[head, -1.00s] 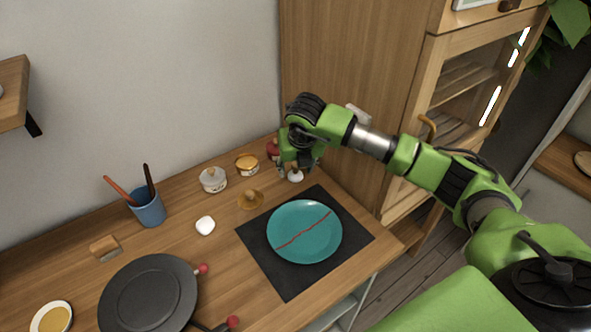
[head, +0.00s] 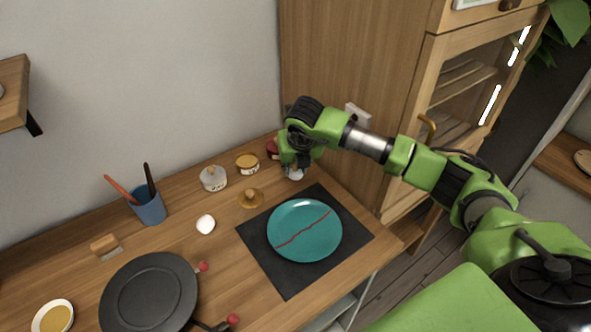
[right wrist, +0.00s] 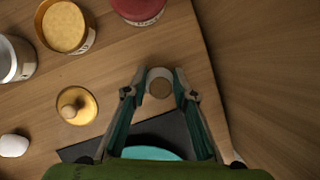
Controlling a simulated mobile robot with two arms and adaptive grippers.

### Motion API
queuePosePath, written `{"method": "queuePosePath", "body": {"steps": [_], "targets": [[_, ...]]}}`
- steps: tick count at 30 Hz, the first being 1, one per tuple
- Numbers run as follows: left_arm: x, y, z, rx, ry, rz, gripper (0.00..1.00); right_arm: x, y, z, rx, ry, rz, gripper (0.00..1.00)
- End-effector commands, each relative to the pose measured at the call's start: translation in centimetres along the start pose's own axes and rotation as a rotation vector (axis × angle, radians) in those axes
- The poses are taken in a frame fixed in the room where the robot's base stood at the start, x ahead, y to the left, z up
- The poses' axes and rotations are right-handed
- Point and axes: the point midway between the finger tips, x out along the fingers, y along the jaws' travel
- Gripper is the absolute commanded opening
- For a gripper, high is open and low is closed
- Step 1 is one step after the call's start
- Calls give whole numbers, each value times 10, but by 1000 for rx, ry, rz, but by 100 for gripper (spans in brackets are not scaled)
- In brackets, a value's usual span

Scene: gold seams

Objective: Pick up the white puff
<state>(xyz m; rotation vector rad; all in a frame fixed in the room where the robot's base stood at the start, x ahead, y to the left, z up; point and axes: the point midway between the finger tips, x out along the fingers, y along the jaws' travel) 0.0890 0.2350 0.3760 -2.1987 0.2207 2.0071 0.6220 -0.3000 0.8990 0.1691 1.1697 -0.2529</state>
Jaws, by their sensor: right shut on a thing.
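The white puff (head: 295,174), a small white round thing with a brown top, stands at the back right of the wooden table, behind the teal plate. In the right wrist view the puff (right wrist: 160,84) lies between my fingertips, its pale rim showing around the brown top. My right gripper (right wrist: 158,88) is shut on it from above, one finger on each side. In the head view the right gripper (head: 293,169) partly hides the puff; I cannot tell whether it is off the table. My left gripper is not in view.
A teal plate (head: 290,220) with a red seam lies on a dark mat (head: 258,242). A red-lidded jar (right wrist: 138,8) is close behind. A wooden cabinet (head: 345,60) stands right.

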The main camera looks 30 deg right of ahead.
Motion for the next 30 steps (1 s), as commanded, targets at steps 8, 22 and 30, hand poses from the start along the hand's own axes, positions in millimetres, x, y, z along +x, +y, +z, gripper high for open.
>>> {"method": "queuePosePath", "body": {"steps": [8, 22, 30], "targets": [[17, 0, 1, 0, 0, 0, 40, -30, 0, 10, -1, -4, 2, 14], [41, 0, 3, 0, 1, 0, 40, -126, 5, -40, -4, -4, 2, 14], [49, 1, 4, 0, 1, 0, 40, -158, 6, -70, -2, -3, 1, 14]]}}
